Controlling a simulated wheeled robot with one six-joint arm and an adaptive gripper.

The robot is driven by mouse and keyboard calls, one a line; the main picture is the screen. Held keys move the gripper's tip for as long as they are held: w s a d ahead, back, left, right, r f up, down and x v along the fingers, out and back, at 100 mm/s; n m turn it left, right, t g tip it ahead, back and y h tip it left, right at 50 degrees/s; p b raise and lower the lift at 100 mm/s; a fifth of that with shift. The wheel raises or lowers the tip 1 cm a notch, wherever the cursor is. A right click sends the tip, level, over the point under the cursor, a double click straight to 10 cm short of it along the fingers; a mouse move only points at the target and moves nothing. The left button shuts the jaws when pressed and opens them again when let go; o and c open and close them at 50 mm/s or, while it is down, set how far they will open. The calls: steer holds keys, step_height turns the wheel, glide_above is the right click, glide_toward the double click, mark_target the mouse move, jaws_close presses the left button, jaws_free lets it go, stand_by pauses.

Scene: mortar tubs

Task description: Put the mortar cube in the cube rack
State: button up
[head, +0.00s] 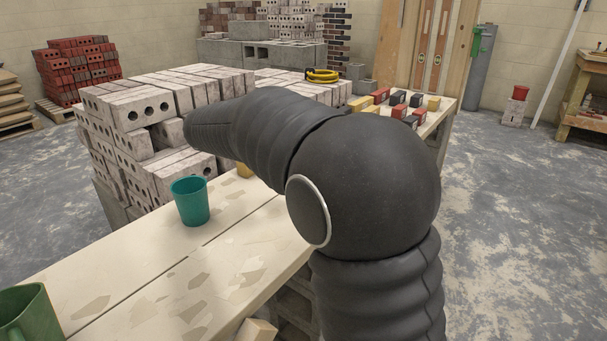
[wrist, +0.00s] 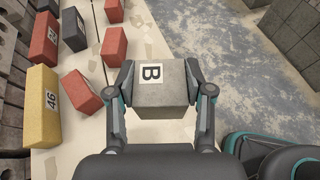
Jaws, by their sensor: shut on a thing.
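My gripper (wrist: 160,78) is shut on a grey mortar cube (wrist: 165,97) in the wrist view, one finger on each side. A white label with a black B lies on the cube's upper face. The cube is near the edge of a pale board bench, with the floor to the right. In the head view my arm hides the gripper and the cube. I cannot make out a cube rack in either view.
Red (wrist: 43,38), black (wrist: 73,28) and yellow (wrist: 43,105) blocks lie left of the cube. A red block (wrist: 115,47) lies just beyond it. A teal cup (head: 190,203) and green mug (head: 28,318) stand on the bench (head: 150,275), beside stacked bricks (head: 135,108).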

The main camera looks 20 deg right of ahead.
steer(key=shift+s+d+f+n+t+y+b, duration=0.5)
steer(key=shift+s+d+f+n+t+b, duration=0.25)
steer(key=shift+n+t, duration=0.35)
steer(key=shift+n+t+y, duration=0.4)
steer(key=shift+n+t, duration=0.5)
steer(key=w+a+f, duration=0.3)
steer(key=w+f, duration=0.1)
steer(key=w+a+f+b, duration=0.1)
steer(key=w+a+f, duration=0.2)
steer(key=a+f, duration=0.1)
steer(key=shift+w+a, duration=0.1)
steer(key=shift+w, duration=0.3)
steer(key=shift+f+b, duration=0.55)
steer(key=shift+f, duration=1.45)
steer(key=shift+f, duration=0.2)
steer(key=o, duration=1.4)
steer(key=shift+r, duration=0.1)
